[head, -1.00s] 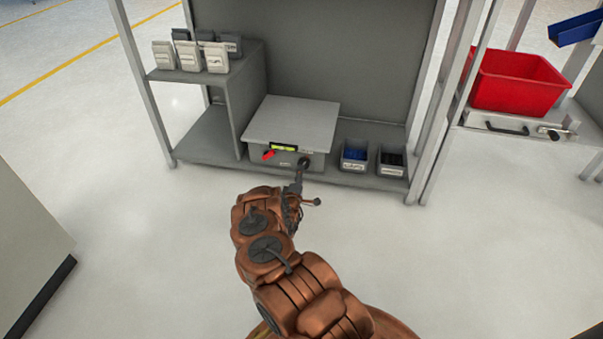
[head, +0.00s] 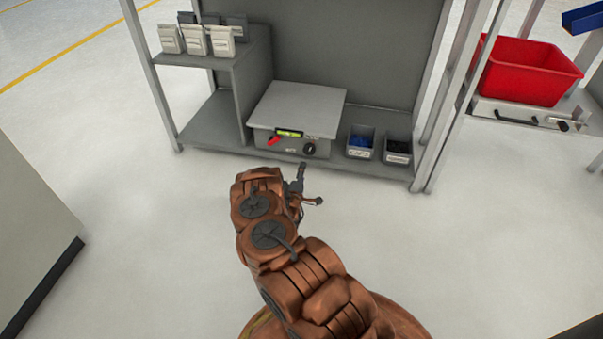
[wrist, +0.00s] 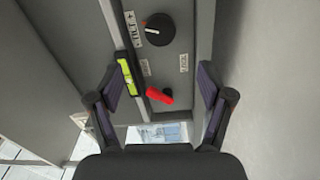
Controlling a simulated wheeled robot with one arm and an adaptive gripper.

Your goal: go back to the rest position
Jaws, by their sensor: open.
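My gripper (wrist: 160,88) is open and empty in the wrist view, its two dark fingers spread apart. Between and beyond them is the front of a grey box with a flat top (head: 300,110). The box front carries a black knob (wrist: 160,29), a red lever (wrist: 158,95) and a yellow-green level vial (wrist: 127,76). In the head view my gripper (head: 300,178) is small and partly hidden by my copper-coloured arm. It stands in front of the box, apart from it.
The box sits on a grey shelf unit (head: 215,135). Two small bins (head: 361,143) (head: 398,150) stand to its right. Several pale containers (head: 220,42) stand on the upper left shelf. A red crate (head: 527,72) is at the right. A grey cabinet (head: 30,235) is at the left. Floor between is clear.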

